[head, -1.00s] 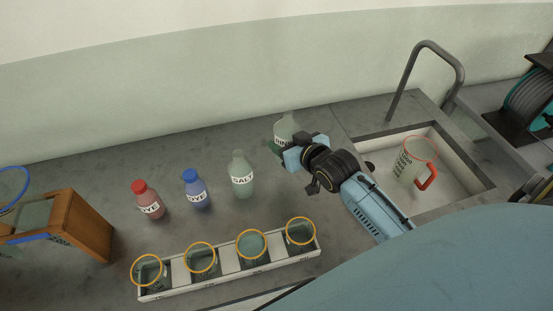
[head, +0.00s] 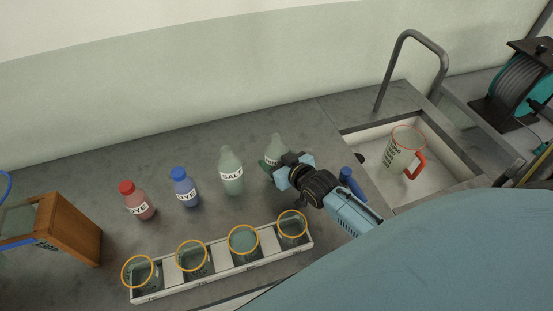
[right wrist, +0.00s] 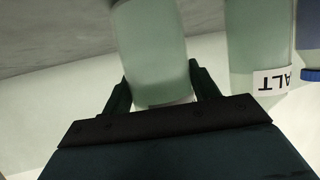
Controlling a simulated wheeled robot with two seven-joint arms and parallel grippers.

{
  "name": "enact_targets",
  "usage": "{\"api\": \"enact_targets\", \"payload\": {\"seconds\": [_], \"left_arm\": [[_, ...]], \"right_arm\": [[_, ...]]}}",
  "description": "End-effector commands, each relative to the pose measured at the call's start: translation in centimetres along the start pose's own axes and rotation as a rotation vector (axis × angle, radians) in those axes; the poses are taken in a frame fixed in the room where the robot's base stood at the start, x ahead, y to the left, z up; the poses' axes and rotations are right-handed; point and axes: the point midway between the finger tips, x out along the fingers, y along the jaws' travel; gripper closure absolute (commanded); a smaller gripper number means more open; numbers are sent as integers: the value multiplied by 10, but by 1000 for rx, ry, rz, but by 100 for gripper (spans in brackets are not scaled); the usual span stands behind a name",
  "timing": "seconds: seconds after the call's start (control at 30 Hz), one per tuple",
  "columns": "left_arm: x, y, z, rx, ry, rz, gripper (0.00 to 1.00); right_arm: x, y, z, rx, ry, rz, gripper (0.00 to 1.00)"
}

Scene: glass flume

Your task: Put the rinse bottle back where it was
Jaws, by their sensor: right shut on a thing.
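The rinse bottle (head: 275,148), pale green and translucent, stands roughly upright at the back of the bench, right of the salt bottle (head: 231,172). My right gripper (head: 272,164) is shut on it, reaching in from the lower right and hiding its lower part and label. In the right wrist view the bottle (right wrist: 155,50) sits between the two dark fingers, with the salt bottle (right wrist: 255,45) close beside it. I cannot tell whether the bottle's base touches the bench. My left gripper is not in view.
A red dye bottle (head: 137,201) and a blue dye bottle (head: 184,188) stand to the left. A white rack (head: 217,251) of orange-rimmed beakers lies in front. A sink (head: 440,181) with a red-handled jug (head: 404,152) is at right. A wooden stand (head: 76,232) is at left.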

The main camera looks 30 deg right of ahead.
Motion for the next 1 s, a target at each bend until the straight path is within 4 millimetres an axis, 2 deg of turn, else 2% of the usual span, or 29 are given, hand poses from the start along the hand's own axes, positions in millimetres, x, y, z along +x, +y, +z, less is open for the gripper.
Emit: {"api": "enact_targets", "payload": {"seconds": [0.1, 0.13, 0.27, 0.67, 0.77, 1.0], "left_arm": [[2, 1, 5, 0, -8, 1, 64], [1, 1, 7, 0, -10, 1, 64], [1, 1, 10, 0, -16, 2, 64], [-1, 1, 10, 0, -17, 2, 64], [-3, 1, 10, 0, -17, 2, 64], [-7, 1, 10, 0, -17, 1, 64]], "right_arm": [[2, 0, 3, 1, 1, 0, 64], [1, 0, 3, 1, 0, 0, 36], [1, 0, 2, 1, 0, 0, 19], [-5, 0, 0, 1, -1, 0, 18], [-18, 0, 0, 1, -2, 0, 18], [-68, 0, 1, 1, -3, 0, 18]]}}
